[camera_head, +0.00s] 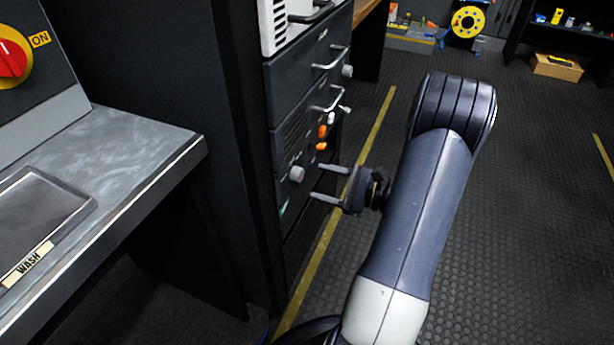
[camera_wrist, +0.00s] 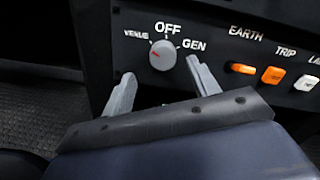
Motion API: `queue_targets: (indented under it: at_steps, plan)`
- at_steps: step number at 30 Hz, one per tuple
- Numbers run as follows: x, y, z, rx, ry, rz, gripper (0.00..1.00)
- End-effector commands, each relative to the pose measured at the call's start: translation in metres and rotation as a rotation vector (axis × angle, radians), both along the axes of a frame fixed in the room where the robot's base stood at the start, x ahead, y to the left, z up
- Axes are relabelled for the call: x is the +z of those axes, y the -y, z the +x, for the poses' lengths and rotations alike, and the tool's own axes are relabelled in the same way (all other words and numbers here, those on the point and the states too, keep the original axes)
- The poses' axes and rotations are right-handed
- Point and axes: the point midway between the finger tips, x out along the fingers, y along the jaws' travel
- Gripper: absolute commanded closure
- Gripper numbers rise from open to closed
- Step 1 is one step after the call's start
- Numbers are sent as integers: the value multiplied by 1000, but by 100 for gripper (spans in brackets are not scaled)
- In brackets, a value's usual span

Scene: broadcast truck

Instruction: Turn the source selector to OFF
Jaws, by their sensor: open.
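The source selector (camera_wrist: 163,55) is a round grey knob on a dark panel in the wrist view. VENUE is printed at its upper left, OFF above it and GEN at its right. A red mark sits on the knob's left side, towards VENUE. The knob also shows in the head view (camera_head: 297,174), low on the rack front. My gripper (camera_head: 317,181) is open and empty in front of that panel. In the wrist view, my gripper's fingers (camera_wrist: 160,69) stand apart below and to either side of the knob, and I see no clear contact.
An orange EARTH indicator (camera_wrist: 243,68), an orange TRIP button (camera_wrist: 272,75) and a white button (camera_wrist: 306,82) lie right of the knob. A grey counter (camera_head: 130,150) and a red rotary switch (camera_head: 12,60) stand left. The floor (camera_head: 530,200) right of my arm is clear.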

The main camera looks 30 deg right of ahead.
Motion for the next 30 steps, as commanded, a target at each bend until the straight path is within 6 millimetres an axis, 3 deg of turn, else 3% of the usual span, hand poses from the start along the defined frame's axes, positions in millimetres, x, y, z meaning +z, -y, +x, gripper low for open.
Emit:
queue_targets:
  at_steps: [9, 22, 30]
  plan:
    - [-1, -29, 34, 2, 1, -2, 43]
    - [0, -34, 40, -1, 1, 0, 43]
    - [0, -34, 40, -1, 0, -1, 65]
